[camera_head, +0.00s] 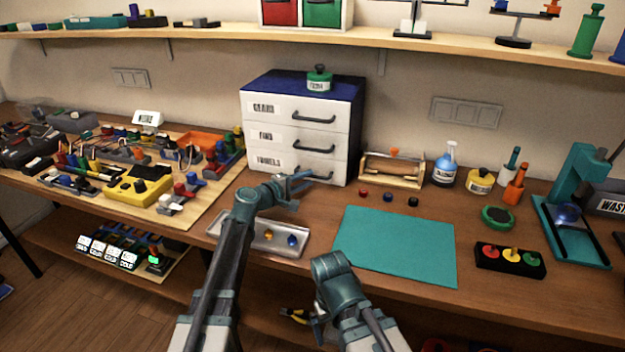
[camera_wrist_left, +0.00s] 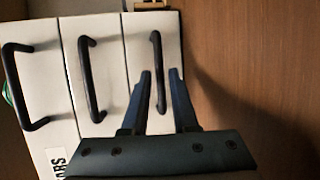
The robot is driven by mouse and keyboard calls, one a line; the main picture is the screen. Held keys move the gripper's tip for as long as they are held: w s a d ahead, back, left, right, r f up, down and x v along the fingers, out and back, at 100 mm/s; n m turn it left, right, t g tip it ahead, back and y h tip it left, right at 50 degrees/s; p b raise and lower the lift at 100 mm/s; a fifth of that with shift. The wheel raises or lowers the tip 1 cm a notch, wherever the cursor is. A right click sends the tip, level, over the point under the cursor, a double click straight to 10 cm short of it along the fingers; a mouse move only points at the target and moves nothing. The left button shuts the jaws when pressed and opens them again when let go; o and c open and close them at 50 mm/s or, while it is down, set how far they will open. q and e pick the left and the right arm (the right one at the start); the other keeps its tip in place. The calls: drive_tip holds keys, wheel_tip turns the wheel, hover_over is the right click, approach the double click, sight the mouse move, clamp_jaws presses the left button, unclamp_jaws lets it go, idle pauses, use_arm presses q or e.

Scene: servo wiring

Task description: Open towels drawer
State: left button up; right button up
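The white drawer cabinet (camera_head: 296,125) with a blue top stands at the back of the bench, with three drawers that look shut. The bottom one is the towels drawer (camera_head: 268,160), with a black bar handle (camera_head: 325,178). My left gripper (camera_head: 305,181) is at that handle. In the left wrist view the towels handle (camera_wrist_left: 156,48) runs between my two open fingers (camera_wrist_left: 160,73), with a gap seen on each side. I cannot tell how deep it sits between them. My right arm (camera_head: 335,275) is low, at the bench front; its fingers are not clear.
A metal tray (camera_head: 265,238) with small coloured parts lies below my left arm. A teal mat (camera_head: 398,245) lies to the right. A wooden roller stand (camera_head: 393,170) is right of the cabinet. Wired parts crowd the left.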

sight(313, 176)
use_arm(q)
drive_tip(key=shift+x, duration=1.75)
drive_tip(key=shift+c, duration=0.2)
clamp_jaws()
